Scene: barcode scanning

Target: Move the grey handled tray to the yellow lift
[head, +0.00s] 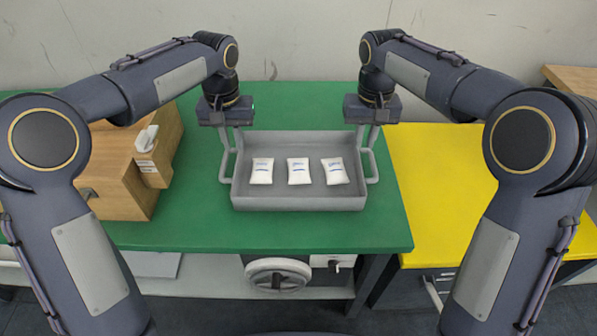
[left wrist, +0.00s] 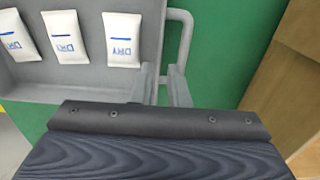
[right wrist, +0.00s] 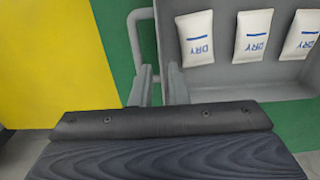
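The grey handled tray (head: 299,203) sits on the green tabletop, with a loop handle on its left side (head: 223,168) and another on its right (head: 373,167). Three white packets (head: 298,171) marked DRY lie in a row inside it. My left gripper (head: 231,150) points down at the left handle, its fingers apart; in the left wrist view (left wrist: 168,72) they overlap the handle and tray edge. My right gripper (head: 372,148) is likewise at the right handle, fingers apart, also in the right wrist view (right wrist: 160,72). Neither view clearly shows a handle clamped between fingers.
The yellow lift (head: 440,190) stands right of the green table (head: 290,235), its clear top close beside the table edge. A wooden box (head: 125,185) with a white object (head: 147,139) on it stands left of the tray. A wall is behind.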

